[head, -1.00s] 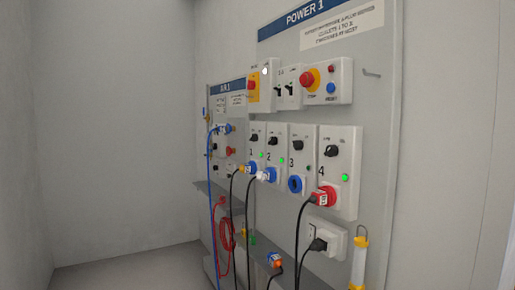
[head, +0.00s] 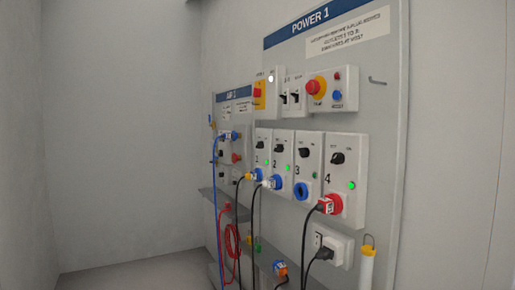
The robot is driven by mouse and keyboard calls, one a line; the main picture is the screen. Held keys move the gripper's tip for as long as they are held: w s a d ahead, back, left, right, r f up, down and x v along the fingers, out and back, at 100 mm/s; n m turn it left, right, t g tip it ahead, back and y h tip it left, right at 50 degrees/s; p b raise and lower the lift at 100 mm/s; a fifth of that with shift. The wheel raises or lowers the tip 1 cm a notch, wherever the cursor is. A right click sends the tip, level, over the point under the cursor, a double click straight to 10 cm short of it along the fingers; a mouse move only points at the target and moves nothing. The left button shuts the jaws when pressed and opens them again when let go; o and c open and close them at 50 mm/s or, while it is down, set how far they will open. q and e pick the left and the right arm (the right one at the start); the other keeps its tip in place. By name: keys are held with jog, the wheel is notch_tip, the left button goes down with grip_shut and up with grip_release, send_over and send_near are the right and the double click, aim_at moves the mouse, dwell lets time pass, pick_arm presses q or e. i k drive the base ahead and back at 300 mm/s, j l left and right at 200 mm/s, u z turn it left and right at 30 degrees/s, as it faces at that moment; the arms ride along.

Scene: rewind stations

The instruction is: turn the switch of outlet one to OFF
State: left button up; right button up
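Outlet one (head: 262,160) is the leftmost of the numbered outlet boxes on the POWER 1 panel (head: 385,150) in the head view. Its black rotary switch (head: 260,145) sits at the top of the box; its exact setting is too small to read. A green lamp (head: 266,163) is lit on it. A plug with a yellow and blue body (head: 257,175) sits at its lower socket, with a black cable hanging down. Neither of my grippers is in view.
Outlets two (head: 281,160), three (head: 307,165) and four (head: 345,180) stand to the right; a red plug (head: 328,205) is in four. Red stop buttons and breakers sit above. The AIR 1 panel (head: 234,110) with blue and red hoses is on the left. Cables hang below the outlets.

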aim_at(260, 144)
jog(key=z, duration=0.6)
jog(key=i+j+z, duration=0.15)
jog(key=j+z, duration=0.15)
jog(key=i+j+z, duration=0.15)
jog(key=j+z, duration=0.5)
jog(key=i+j+z, duration=0.15)
jog(key=j, duration=0.45)
jog(key=j+z, duration=0.15)
jog(key=j, duration=0.4)
